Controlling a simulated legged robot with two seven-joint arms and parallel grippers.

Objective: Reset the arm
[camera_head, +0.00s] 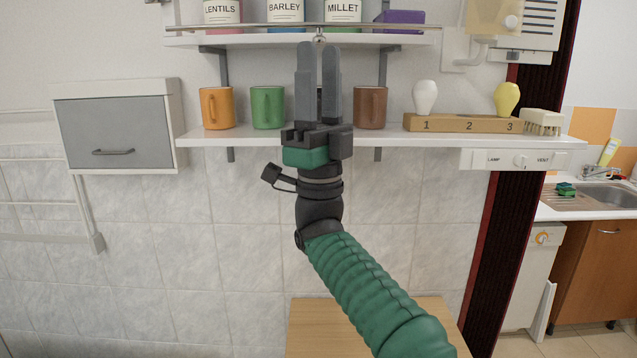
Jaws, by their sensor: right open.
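My right gripper (318,75) is raised in the middle of the view, its two dark fingers pointing up. The fingers stand a little apart with nothing seen between them. My green sleeved right arm (365,285) comes up from the bottom right. The gripper is in front of the lower shelf and overlaps it in the picture, between a green mug (267,107) and a brown mug (370,107). I cannot tell how far it is from the shelf. My left gripper is not in view.
The lower shelf (250,137) also holds an orange mug (216,108) and a numbered wooden block (448,123) with white and yellow bulbs. Jars stand on the upper shelf (220,41). A grey cabinet (115,130) hangs left. A wooden surface (320,325) lies below; a sink (605,195) is right.

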